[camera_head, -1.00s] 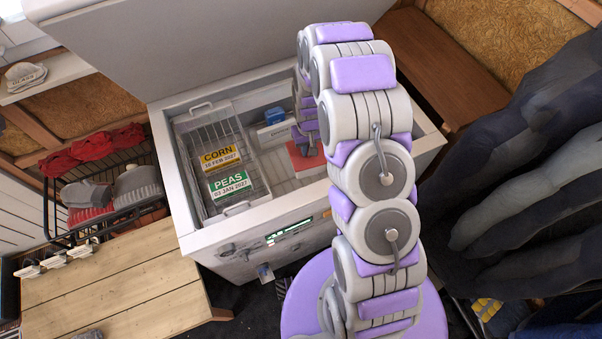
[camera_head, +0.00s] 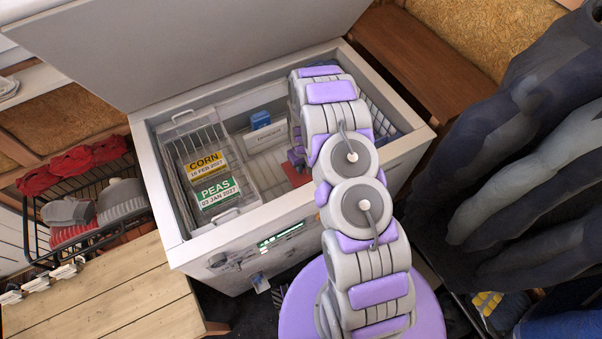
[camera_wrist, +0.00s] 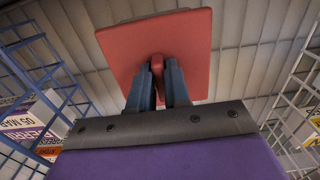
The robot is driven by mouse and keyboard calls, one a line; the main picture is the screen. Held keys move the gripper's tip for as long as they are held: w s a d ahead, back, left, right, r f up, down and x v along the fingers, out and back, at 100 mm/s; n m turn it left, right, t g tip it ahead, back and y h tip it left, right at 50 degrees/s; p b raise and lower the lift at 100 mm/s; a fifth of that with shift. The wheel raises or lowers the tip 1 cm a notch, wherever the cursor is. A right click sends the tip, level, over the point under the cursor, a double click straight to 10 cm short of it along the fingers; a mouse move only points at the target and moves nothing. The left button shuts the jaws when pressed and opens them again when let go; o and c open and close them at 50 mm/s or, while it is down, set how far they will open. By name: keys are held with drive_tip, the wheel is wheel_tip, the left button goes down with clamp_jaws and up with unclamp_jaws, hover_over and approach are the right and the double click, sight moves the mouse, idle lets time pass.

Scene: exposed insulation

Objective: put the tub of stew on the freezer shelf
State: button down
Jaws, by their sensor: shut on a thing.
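My gripper (camera_wrist: 160,85) is shut on a small red knob in the middle of a red, square-topped thing (camera_wrist: 140,38), which looks like the lidded tub of stew. Its sides and any label are hidden in the wrist view. In the head view only a red corner of the tub (camera_head: 294,174) shows beside my arm, inside the open chest freezer (camera_head: 240,222); my fingertips are hidden there. A pale ridged surface (camera_wrist: 235,50) lies behind the tub in the wrist view. I cannot tell whether the tub touches it.
A wire basket (camera_head: 182,122) with corn (camera_head: 207,164) and peas (camera_head: 217,192) packets fills the freezer's left side. A blue-topped item (camera_head: 260,119) stands near the back wall. Another wire basket (camera_head: 378,108) is at right. Wire sides flank my gripper.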

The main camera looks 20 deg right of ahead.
wheel_tip(320, 180, down, 4)
drive_tip(key=shift+f+b, duration=0.15)
drive_tip(key=shift+b, duration=0.35)
drive_tip(key=c, duration=1.1)
unclamp_jaws()
